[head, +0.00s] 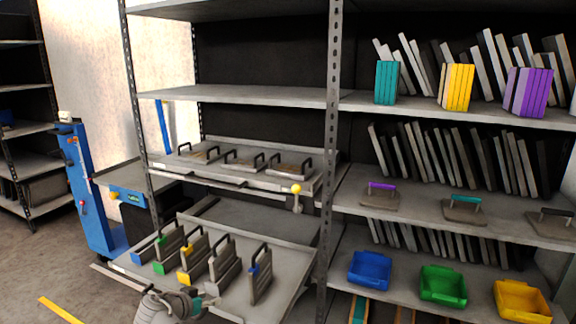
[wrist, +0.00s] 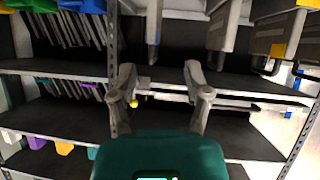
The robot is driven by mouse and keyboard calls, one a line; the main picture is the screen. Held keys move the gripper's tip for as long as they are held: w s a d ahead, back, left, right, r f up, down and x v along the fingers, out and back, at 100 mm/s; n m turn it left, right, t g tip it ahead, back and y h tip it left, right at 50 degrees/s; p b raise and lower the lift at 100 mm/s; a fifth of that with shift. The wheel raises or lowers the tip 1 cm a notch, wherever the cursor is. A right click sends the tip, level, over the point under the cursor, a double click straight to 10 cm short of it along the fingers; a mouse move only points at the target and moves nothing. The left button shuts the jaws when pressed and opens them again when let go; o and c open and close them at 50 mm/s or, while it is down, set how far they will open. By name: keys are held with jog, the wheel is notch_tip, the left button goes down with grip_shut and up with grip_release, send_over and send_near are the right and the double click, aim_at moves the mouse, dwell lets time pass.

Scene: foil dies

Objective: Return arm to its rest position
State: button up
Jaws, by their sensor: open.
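The wrist view looks upside down. In it my gripper (wrist: 158,70) is open, its two grey fingers spread apart with nothing between the tips. A grey die with a blue mark (wrist: 154,22) shows at the top edge, beyond the fingers and apparently apart from them. In the head view part of my arm (head: 166,306) shows at the bottom edge, in front of the lower pulled-out tray (head: 215,296).
A tray (head: 250,184) with several flat handled dies sits above, next to a yellow knob (head: 296,189). Blue (head: 369,268), green (head: 443,285) and yellow (head: 522,300) bins stand at right. A rack post (head: 333,150) divides the bays. A blue lift (head: 86,185) stands left; floor is open lower left.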

jog(key=d+f+n+g, duration=0.1)
jog(key=d+f+g, duration=0.2)
jog(key=d, duration=0.8)
jog(key=d+f+g, duration=0.3)
jog(key=d, duration=0.8)
jog(key=s+d+f+n+g+y, duration=0.25)
jog(key=s+d, duration=0.25)
jog(key=d, duration=0.4)
jog(key=s+d+f+n+g+y, duration=0.1)
jog(key=s+d+g+y, duration=0.2)
jog(key=d, duration=0.5)
notch_tip(320, 180, up, 29)
jog(key=s+t+p, duration=0.1)
jog(key=p, duration=2.8)
jog(key=shift+d+r, duration=0.15)
jog(key=shift+r, duration=0.05)
